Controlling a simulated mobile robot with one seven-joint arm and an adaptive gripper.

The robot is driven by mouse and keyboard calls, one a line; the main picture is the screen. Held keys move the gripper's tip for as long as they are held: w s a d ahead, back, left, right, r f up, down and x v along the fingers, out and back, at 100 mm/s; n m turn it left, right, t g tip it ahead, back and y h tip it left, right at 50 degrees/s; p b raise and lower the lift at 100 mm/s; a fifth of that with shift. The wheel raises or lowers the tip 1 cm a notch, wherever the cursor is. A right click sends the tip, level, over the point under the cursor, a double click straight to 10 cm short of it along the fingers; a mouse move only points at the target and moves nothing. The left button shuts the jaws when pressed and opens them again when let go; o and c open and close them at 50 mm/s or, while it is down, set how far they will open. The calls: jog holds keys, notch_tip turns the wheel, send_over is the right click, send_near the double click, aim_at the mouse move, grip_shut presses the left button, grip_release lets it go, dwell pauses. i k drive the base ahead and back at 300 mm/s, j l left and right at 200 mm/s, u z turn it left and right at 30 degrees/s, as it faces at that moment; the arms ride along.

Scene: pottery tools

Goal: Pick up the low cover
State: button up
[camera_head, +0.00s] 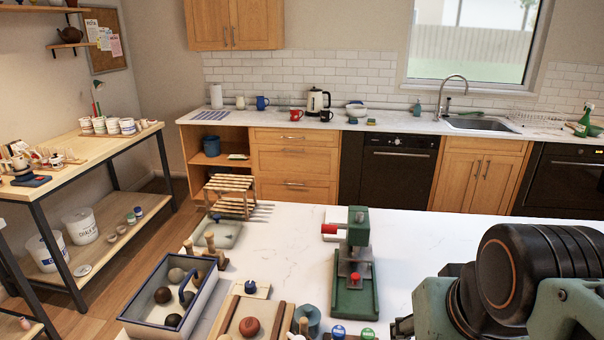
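I cannot tell which thing is the low cover. On the white table (305,236), a small blue knob-topped piece (250,287) sits on a pale wooden board. Two flat round tops, one blue (338,330) and one green (368,334), show at the bottom edge, partly cut off. A blue-grey round piece (308,318) stands left of them. My arm fills the lower right, with dark joints and teal links. My gripper does not show.
A grey tray (150,324) with several balls and a blue handle stands at the table's left. A green press (357,262) stands near the middle. A red-brown ball (249,327) lies in a wooden frame. The tabletop right of the press is clear up to my arm.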

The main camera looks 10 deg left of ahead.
aim_at(226, 228)
jog(key=u, duration=0.35)
jog(key=j+u, duration=0.45)
jog(key=i+j+u, duration=0.25)
jog(key=j+u, duration=0.15)
jog(key=j, duration=0.15)
jog(key=i+j+u, duration=1.2)
jog(key=i+j+z, duration=0.2)
jog(key=i, duration=0.25)
jog(key=i+z, duration=0.25)
jog(key=i, duration=0.25)
jog(key=i+z, duration=0.35)
jog(key=z, duration=0.15)
jog(key=i+z, duration=0.35)
jog(key=z, duration=0.15)
